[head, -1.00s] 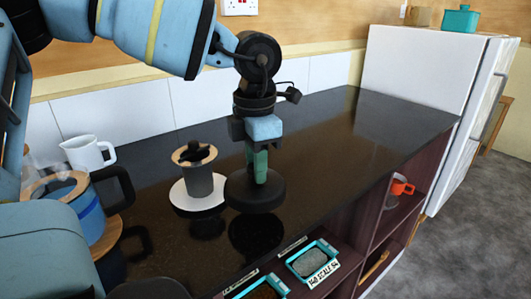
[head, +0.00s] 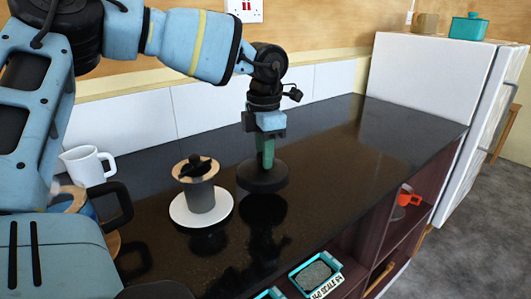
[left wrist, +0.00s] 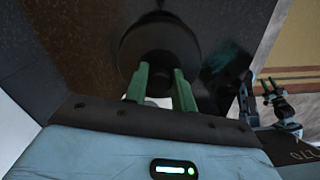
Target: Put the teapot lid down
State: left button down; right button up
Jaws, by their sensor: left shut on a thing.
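The teapot lid, a dark round disc (head: 262,180), is in my left gripper (head: 266,163), held flat low over the dark counter. Its reflection shows just below it; I cannot tell whether it touches the counter. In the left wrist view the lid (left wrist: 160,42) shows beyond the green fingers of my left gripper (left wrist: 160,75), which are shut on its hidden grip. A vessel with a black handle (head: 120,207) stands at the left, mostly hidden by my arm; I cannot tell whether it is the teapot.
A white mug (head: 82,165) is farther left. The counter (head: 345,150) is clear to the right, toward the white fridge (head: 420,85). Shelves lie below its front edge.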

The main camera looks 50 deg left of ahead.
pick_arm(q)
jog(key=w+a, duration=0.4)
jog(key=shift+w+a+f, duration=0.3)
jog(key=shift+w+a, duration=0.1)
jog(key=shift+w+a+f+p, duration=0.15)
jog(key=shift+f+p, duration=0.3)
jog(key=shift+f, duration=1.35)
jog(key=shift+f, duration=0.1)
jog(key=c, duration=1.2)
grip_release()
jog(key=shift+o, duration=0.2)
